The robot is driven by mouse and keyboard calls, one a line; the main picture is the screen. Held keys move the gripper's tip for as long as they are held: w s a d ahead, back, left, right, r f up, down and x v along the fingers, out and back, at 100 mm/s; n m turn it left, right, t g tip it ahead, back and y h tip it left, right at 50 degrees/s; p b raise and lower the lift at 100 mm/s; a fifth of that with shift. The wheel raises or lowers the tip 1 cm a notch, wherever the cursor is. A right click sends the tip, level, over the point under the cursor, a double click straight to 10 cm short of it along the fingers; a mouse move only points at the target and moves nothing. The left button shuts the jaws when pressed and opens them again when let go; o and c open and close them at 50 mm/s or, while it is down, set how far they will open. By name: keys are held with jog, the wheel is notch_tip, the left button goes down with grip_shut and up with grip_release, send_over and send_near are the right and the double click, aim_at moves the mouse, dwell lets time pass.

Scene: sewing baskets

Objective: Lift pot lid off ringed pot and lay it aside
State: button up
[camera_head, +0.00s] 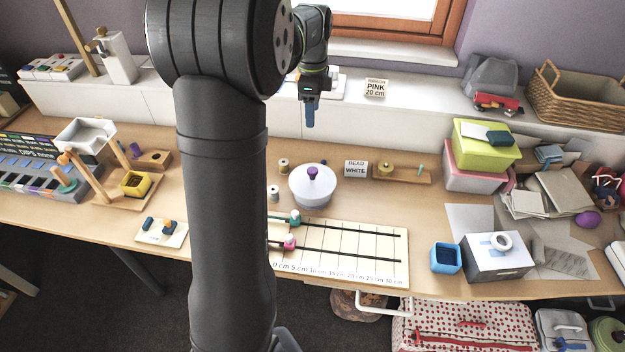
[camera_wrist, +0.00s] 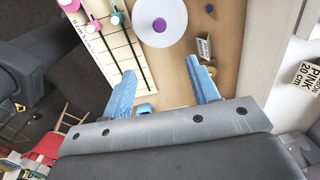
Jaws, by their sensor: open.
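The pot lid (camera_head: 313,183) is a white disc with a purple knob (camera_head: 313,173), seated on the pale pot (camera_head: 312,203) in the middle of the table. From the wrist view the lid (camera_wrist: 176,30) shows from above with its purple knob (camera_wrist: 159,25), and it hides the pot. My gripper (camera_head: 310,114) is above and behind the pot, near the back ledge, apart from the lid. Its blue fingers show wide apart in the wrist view (camera_wrist: 163,88), with nothing between them at the tips.
A ruled board (camera_head: 365,250) with two sliders lies in front of the pot. Spools (camera_head: 272,193), a BEAD WHITE card (camera_head: 355,169) and a wooden tray (camera_head: 410,177) stand around it. A blue box (camera_head: 445,258) is farther right.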

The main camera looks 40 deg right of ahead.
jog(key=n+t, duration=0.1)
jog(key=n, duration=1.9)
send_near(313, 170)
jog(key=shift+h, duration=0.4)
jog(key=f, duration=0.7)
jog(key=w+f, duration=0.1)
jog(key=f, duration=0.2)
jog(key=shift+f, duration=0.35)
jog(key=c, duration=1)
